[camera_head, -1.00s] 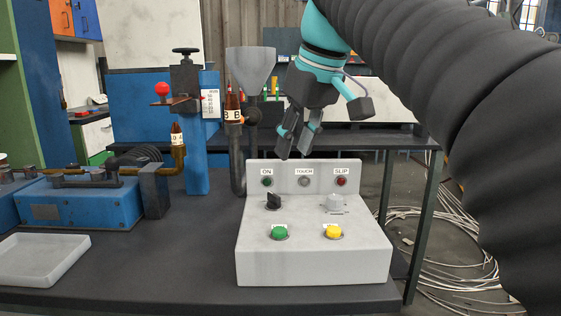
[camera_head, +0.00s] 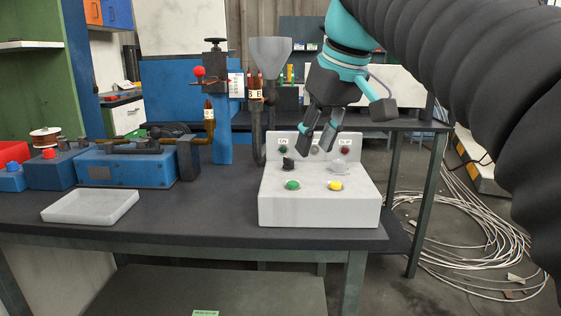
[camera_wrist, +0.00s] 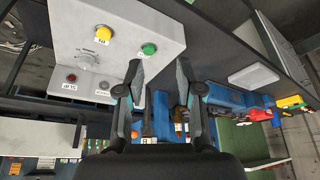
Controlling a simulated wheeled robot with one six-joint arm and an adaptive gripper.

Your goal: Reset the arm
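My gripper (camera_head: 317,140) hangs from the teal and black arm, over the back part of the white control box (camera_head: 318,212). It is empty, and its two fingers are apart. In the wrist view, my gripper (camera_wrist: 158,72) shows a clear gap between the fingertips. The box carries a green button (camera_head: 292,185), a yellow button (camera_head: 335,186), a black knob (camera_head: 288,164) and a pale grey dial (camera_head: 340,166). My fingers partly cover its upright back panel in the head view. I cannot tell how high they are above the box.
A grey funnel (camera_head: 271,52) and a blue press with a red ball (camera_head: 199,71) stand behind and left of the box. A blue valve unit (camera_head: 125,168) and a white tray (camera_head: 90,207) are on the dark table (camera_head: 190,215). Loose cables (camera_head: 455,235) lie on the floor at right.

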